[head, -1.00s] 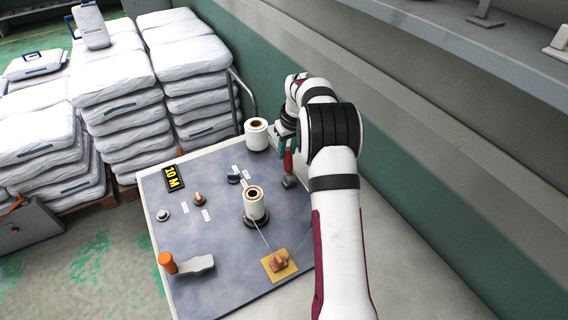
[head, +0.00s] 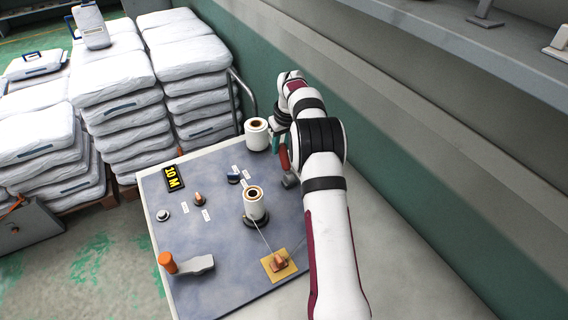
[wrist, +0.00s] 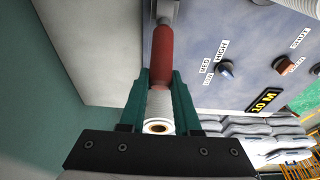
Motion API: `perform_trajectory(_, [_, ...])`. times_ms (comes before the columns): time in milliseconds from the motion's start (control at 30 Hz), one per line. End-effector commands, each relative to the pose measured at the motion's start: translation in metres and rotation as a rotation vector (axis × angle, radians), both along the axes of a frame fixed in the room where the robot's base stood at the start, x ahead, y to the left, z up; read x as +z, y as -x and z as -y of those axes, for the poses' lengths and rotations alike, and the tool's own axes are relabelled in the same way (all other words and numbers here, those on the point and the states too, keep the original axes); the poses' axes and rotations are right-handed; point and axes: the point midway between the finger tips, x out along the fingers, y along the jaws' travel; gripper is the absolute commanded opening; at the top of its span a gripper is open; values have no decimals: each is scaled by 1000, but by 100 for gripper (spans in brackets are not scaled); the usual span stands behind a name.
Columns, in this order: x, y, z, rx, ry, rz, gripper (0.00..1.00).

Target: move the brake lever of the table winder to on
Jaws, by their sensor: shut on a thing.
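The brake lever has a red handle (head: 284,159) on a grey pivot (head: 290,181) at the right edge of the table winder's blue-grey panel (head: 225,265). The handle leans toward the back left in the head view. My gripper (head: 280,147) has teal fingers, one on each side of the upper handle. In the wrist view my gripper (wrist: 158,82) is shut on the red handle (wrist: 162,55), which runs up between the fingers to its grey mount. My arm partly hides the right side of the panel in the head view.
A white roll (head: 256,134) stands at the back corner, close left of my gripper. Another roll (head: 255,204) stands mid-panel. A green wall rises behind.

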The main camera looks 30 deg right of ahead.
Motion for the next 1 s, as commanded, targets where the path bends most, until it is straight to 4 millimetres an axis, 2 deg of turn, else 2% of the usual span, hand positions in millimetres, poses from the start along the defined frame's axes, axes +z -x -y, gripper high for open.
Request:
perform_trajectory(300, [-11, -19, -1, 1, -1, 2, 0])
perform_trajectory(700, [-13, -22, -1, 1, -1, 1, 0])
perform_trajectory(733, [-14, -22, -1, 1, -1, 2, 35])
perform_trajectory(900, [-13, -21, -1, 1, 0, 1, 65])
perform_trajectory(1000, [-13, -21, -1, 0, 0, 0, 66])
